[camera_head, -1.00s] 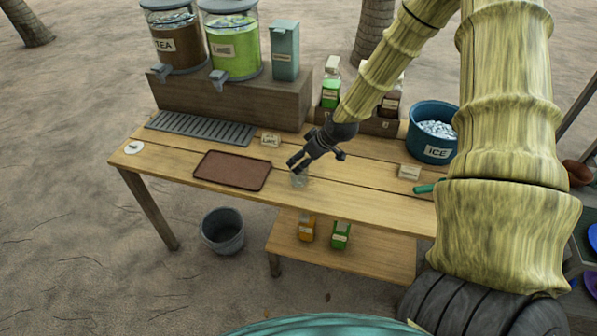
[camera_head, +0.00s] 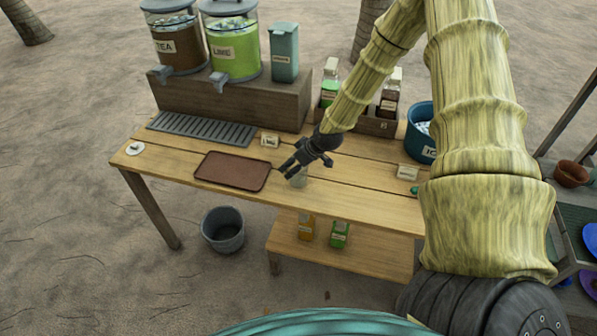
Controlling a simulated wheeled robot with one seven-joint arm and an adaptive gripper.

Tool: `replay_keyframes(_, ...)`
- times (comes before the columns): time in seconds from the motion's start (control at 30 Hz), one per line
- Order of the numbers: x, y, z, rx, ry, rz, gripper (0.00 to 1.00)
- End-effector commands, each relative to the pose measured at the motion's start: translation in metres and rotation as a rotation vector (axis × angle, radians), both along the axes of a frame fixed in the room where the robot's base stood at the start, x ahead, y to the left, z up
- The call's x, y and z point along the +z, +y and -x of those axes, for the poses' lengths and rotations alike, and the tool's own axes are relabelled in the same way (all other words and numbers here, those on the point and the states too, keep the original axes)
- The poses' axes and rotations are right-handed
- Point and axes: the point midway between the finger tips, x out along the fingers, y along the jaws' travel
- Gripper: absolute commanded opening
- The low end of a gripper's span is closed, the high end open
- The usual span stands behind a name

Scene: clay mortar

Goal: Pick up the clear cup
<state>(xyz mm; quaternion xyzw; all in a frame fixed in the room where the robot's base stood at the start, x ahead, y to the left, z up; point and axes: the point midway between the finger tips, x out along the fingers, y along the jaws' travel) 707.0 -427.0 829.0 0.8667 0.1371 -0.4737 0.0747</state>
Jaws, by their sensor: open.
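The clear cup (camera_head: 299,179) stands on the wooden table (camera_head: 355,197), right of the brown tray. It is small, see-through and partly covered by my gripper. My gripper (camera_head: 289,171) is dark grey and open. It reaches down from the upper right, with its fingers at the cup's upper part. I cannot tell whether the fingers are around the cup or just in front of it.
A brown tray (camera_head: 232,171) lies left of the cup. Behind are a drip grate (camera_head: 203,129), tea (camera_head: 172,40) and lime (camera_head: 232,45) dispensers, and a bottle caddy (camera_head: 372,122). A blue ice bucket (camera_head: 421,133) stands right, partly behind my arm. The table front is clear.

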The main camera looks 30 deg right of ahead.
Motion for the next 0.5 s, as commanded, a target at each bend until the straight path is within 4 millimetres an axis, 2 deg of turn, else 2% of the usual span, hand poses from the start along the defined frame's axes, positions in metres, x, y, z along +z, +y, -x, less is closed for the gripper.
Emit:
replay_keyframes(0.2,-0.0088,0.0021,-0.005,0.001,0.0,-0.001,0.83)
replay_keyframes(0.5,-0.0097,0.0023,-0.0058,0.0,-0.001,0.0,0.81)
